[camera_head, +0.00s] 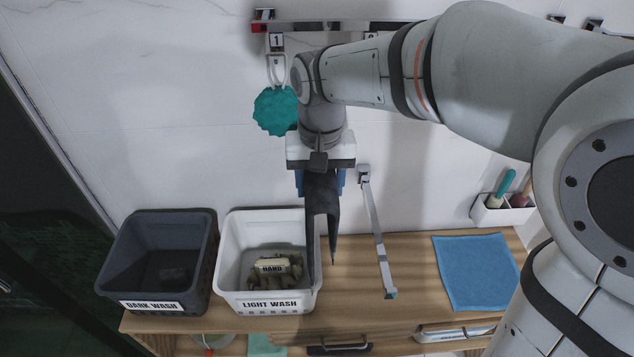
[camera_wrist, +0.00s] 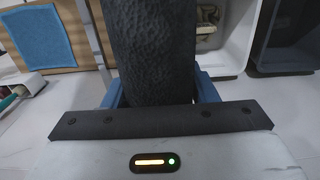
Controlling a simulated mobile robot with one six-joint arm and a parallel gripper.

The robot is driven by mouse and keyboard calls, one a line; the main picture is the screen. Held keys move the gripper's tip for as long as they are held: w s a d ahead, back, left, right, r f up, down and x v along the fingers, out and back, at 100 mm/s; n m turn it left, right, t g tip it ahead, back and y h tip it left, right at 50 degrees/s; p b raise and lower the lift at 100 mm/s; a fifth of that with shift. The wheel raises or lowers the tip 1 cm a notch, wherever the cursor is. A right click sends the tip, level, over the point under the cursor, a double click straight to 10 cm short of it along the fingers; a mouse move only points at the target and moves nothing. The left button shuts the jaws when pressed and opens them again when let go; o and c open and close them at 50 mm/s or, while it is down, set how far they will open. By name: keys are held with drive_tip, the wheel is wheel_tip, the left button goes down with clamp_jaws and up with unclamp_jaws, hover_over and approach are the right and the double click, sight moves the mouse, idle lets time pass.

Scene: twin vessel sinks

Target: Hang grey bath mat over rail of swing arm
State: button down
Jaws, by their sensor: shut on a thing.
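My gripper (camera_head: 320,182), with blue fingers, is shut on the dark grey bath mat (camera_head: 321,198). The mat hangs down from the fingers in a narrow fold, its lower end in front of the right wall of the white bin. In the wrist view the mat (camera_wrist: 152,50) fills the middle between the fingers (camera_wrist: 158,92). The swing arm (camera_head: 376,232) is a thin metal rail fixed to the wall, reaching out over the wooden counter to the right of the mat. The rail also shows in the wrist view (camera_wrist: 96,35). The mat appears apart from it.
A white LIGHT WASH bin (camera_head: 230,250) holds items; a dark DARK WASH bin (camera_head: 125,250) stands left of it. A blue cloth (camera_head: 475,271) lies on the counter (camera_head: 410,258). A teal item (camera_head: 273,110) hangs from a wall hook. A white holder (camera_head: 490,213) is at right.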

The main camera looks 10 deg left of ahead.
drive_tip(key=b, duration=0.1)
hover_over(377, 229)
drive_tip(key=shift+f+b, duration=5.8)
drive_tip(key=shift+f, duration=2.4)
drive_tip(key=shift+c, duration=2.4)
unclamp_jaws()
drive_tip(key=shift+r, duration=0.1)
